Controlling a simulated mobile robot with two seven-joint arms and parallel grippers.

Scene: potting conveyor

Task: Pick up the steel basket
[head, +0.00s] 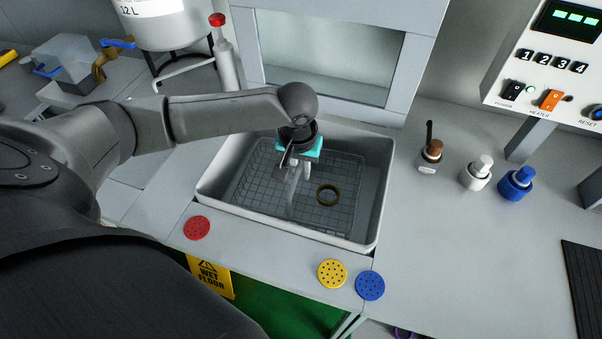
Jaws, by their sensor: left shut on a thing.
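The steel basket (262,186) is a dark wire-mesh basket inside a white rectangular tub (378,200) at the middle of the bench. A brown ring (328,194) shows within the basket's outline, right of my left gripper. My left gripper (299,172), with a teal body, points down into the tub over the basket's middle. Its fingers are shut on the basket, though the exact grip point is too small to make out. I cannot tell whether the basket touches the tub floor. My right gripper is not in view.
Red (197,228), yellow (332,274) and blue (370,285) perforated discs lie along the front edge. Small bottles (476,173) stand at the right, below a control panel (548,75). A framed window (330,60) rises behind the tub. A red-capped bottle (225,60) stands behind my left arm.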

